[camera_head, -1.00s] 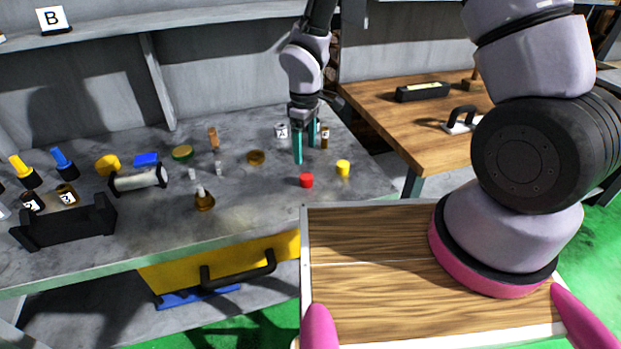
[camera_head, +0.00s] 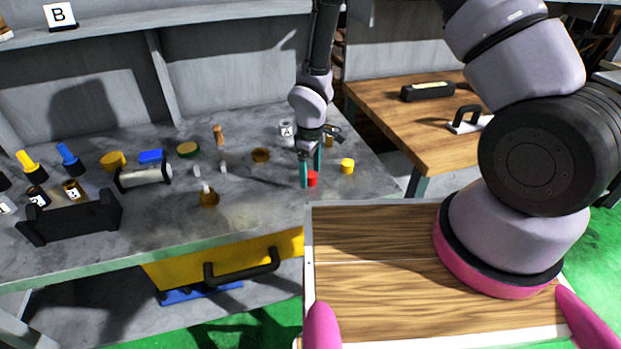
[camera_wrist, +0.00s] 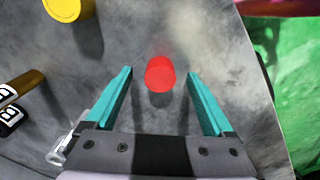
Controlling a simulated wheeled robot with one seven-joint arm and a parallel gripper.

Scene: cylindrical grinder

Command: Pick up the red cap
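The red cap (camera_head: 312,178) stands on the grey workbench (camera_head: 262,208) near its right front part. My gripper (camera_head: 310,172) is low over the bench at the cap, with its teal fingers pointing down. In the wrist view the red cap (camera_wrist: 160,74) lies between the lines of the two fingers, near their tips. The fingers of my gripper (camera_wrist: 158,80) are spread wide, with clear gaps on both sides of the cap. Nothing is held. In the head view the left finger stands just beside the cap.
A yellow cap (camera_head: 347,166) stands close by on the right; it also shows in the wrist view (camera_wrist: 62,8). A labelled bottle (camera_wrist: 14,100) lies at the left of the wrist view.

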